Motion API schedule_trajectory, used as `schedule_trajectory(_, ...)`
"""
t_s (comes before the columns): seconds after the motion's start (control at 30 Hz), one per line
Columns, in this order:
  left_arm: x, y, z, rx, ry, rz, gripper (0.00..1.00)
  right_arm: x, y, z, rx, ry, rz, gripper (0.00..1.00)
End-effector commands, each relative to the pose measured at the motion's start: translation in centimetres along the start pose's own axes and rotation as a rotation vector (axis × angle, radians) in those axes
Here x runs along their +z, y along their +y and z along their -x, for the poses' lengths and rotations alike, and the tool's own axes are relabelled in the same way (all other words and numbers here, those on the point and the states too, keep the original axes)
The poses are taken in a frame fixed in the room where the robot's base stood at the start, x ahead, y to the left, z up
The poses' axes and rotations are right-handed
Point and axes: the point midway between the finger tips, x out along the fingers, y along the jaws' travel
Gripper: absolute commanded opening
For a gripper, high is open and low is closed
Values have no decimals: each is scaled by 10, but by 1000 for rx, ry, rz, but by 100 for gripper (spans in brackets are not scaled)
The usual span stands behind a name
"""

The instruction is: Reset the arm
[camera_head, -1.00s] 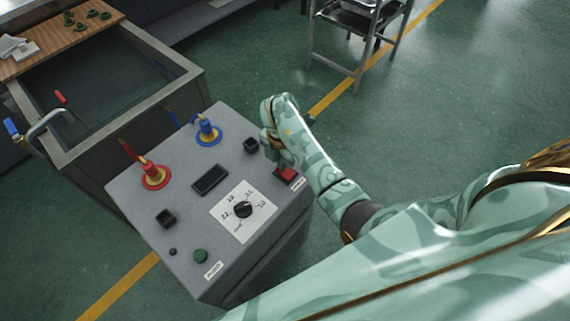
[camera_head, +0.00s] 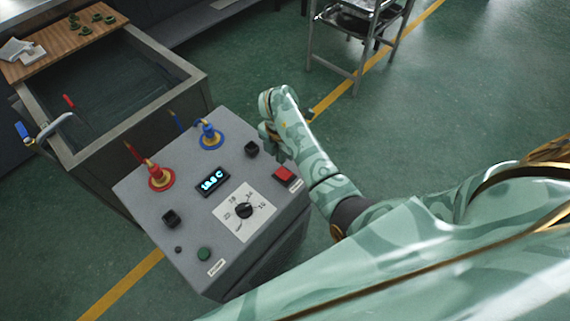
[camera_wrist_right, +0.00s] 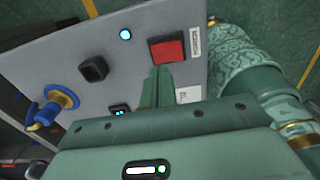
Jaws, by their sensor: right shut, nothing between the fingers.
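My right gripper (camera_head: 268,136) is beside the back right corner of the grey machine, close to the red square button (camera_head: 284,174). In the right wrist view my fingers (camera_wrist_right: 157,84) are shut and empty, with their tips by the lower edge of the red button (camera_wrist_right: 167,49). I cannot tell whether they touch it. The machine's top (camera_head: 180,240) carries a lit display (camera_head: 212,182) with blue digits, a black dial (camera_head: 243,210) on a white plate and a green button (camera_head: 204,254). My left gripper is not in view.
A red nozzle (camera_head: 160,178) and a blue nozzle (camera_head: 210,136) stand on the machine. A sink (camera_head: 190,88) with a wooden board (camera_head: 50,50) is behind left. A metal rack (camera_head: 357,75) stands at the back. The green floor is open to the right.

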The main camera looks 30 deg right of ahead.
Motion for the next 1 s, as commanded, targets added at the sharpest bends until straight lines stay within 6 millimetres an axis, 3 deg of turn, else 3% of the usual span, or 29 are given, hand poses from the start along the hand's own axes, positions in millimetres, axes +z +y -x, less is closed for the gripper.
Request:
schedule_trajectory(0.03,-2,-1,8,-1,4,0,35,0,0,9,2,0,0,0)
schedule_trajectory(0.17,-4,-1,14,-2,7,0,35,-1,0,17,1,0,1,0)
schedule_trajectory(0.77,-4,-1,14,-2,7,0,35,1,0,16,0,-5,2,0)
schedule_trajectory(0.87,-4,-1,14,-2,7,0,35,15,-3,15,7,-82,31,0)
schedule_trajectory(0.97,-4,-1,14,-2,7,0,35,55,-11,20,17,-302,121,0)
schedule_trajectory(1.0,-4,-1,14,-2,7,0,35,76,-15,26,17,-432,180,0)
